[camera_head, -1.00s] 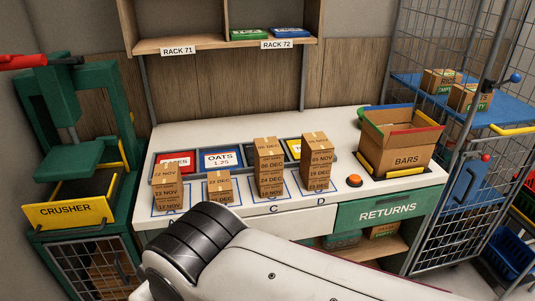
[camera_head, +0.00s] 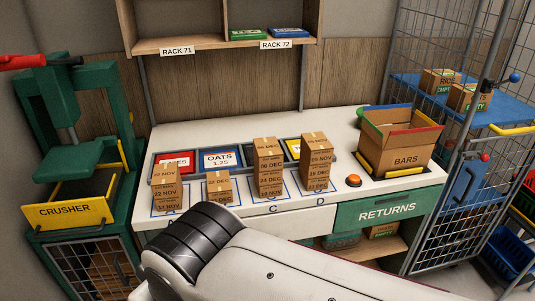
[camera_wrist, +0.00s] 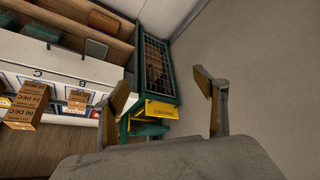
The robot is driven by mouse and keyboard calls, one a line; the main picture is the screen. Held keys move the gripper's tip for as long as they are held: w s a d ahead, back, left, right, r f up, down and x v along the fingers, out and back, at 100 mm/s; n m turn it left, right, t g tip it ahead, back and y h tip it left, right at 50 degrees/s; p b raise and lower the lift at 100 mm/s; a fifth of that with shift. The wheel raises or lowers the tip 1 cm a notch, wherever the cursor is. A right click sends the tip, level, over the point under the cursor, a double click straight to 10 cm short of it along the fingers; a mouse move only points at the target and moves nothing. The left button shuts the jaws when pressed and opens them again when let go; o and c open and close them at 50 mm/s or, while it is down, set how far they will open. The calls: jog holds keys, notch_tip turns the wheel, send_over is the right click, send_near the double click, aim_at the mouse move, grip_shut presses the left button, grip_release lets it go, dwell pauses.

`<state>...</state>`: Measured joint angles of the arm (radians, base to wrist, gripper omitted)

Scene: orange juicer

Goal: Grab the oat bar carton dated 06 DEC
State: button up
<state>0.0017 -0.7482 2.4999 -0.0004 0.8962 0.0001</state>
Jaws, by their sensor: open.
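The head view does not show my gripper; my arm link covers the counter's front.
Other stacks stand at A (camera_head: 166,187), B (camera_head: 219,188) and D (camera_head: 315,162). Bins with signs sit behind them. An orange button (camera_head: 353,181) and an open BARS box (camera_head: 397,160) are at right. The green crusher (camera_head: 75,150) is at left, a wire cage at right.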

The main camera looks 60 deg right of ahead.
aim_at(272, 157)
jog(key=w+d+m+t+h, duration=0.4)
jog(key=w+d, duration=1.4)
jog(key=d, duration=0.1)
jog(key=w+d+m+t+h, duration=0.2)
jog(key=w+d+h, duration=0.15)
jog(key=d, duration=1.15)
jog(key=s+d+f+m+h, duration=0.1)
jog(key=s+d, duration=0.2)
jog(key=d, duration=0.2)
jog(key=s+d+f+m+t+h, duration=0.1)
jog(key=s+d+f+h, duration=0.1)
jog(key=s+d, duration=0.2)
jog(key=s+d+f+h, duration=0.2)
jog(key=s+d, duration=0.1)
jog(key=d, duration=0.3)
jog(key=shift+s+d+m, duration=0.15)
jog(key=shift+s+m, duration=0.15)
jog(key=shift+m, duration=0.1)
jog(key=shift+s+f, duration=0.15)
jog(key=shift+f, duration=0.15)
jog(key=shift+d, duration=0.15)
